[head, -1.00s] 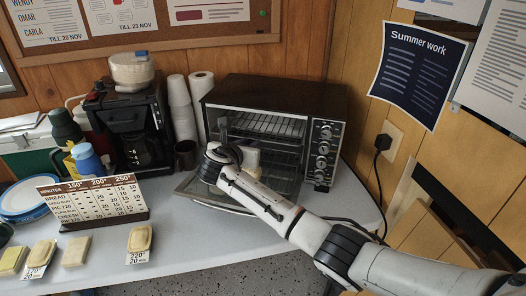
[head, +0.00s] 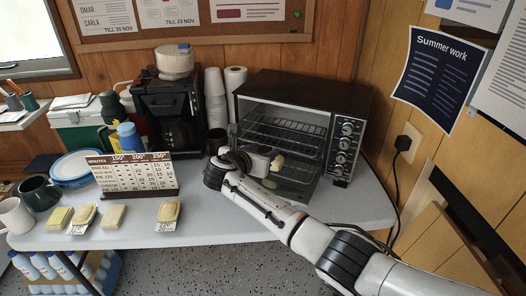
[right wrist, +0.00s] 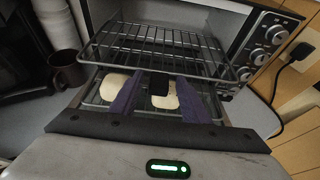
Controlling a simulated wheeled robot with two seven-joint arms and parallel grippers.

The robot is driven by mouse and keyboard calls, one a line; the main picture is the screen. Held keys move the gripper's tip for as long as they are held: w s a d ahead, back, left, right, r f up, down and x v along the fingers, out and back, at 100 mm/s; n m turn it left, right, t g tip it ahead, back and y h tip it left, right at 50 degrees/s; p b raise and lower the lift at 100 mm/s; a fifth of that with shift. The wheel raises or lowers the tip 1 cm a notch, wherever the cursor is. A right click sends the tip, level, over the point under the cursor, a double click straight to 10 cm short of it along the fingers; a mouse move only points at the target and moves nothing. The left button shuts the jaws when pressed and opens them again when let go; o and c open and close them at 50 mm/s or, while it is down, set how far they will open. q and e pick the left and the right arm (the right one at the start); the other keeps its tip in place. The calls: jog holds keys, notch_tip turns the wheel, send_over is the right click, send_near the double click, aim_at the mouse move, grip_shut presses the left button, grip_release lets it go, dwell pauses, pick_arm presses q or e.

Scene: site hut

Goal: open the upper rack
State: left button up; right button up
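The toaster oven (head: 300,92) stands at the back right of the table with its glass door lowered. The upper rack (head: 285,133) is a wire grid inside it. My right gripper (head: 266,160) is in front of the oven, over the lowered door. My left gripper is out of view.
Pale food pieces (right wrist: 113,86) lie below the upper rack, on a lower rack. Knobs (head: 344,145) line the oven's right side. A dark mug (head: 217,141) and coffee maker (head: 170,110) stand left. A settings sign (head: 134,176) and bread-like slices (head: 114,215) are on the table.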

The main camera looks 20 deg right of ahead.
jog(key=p+v, duration=0.1)
jog(key=v, duration=0.9)
jog(key=shift+s, duration=0.2)
jog(key=shift+a, duration=0.1)
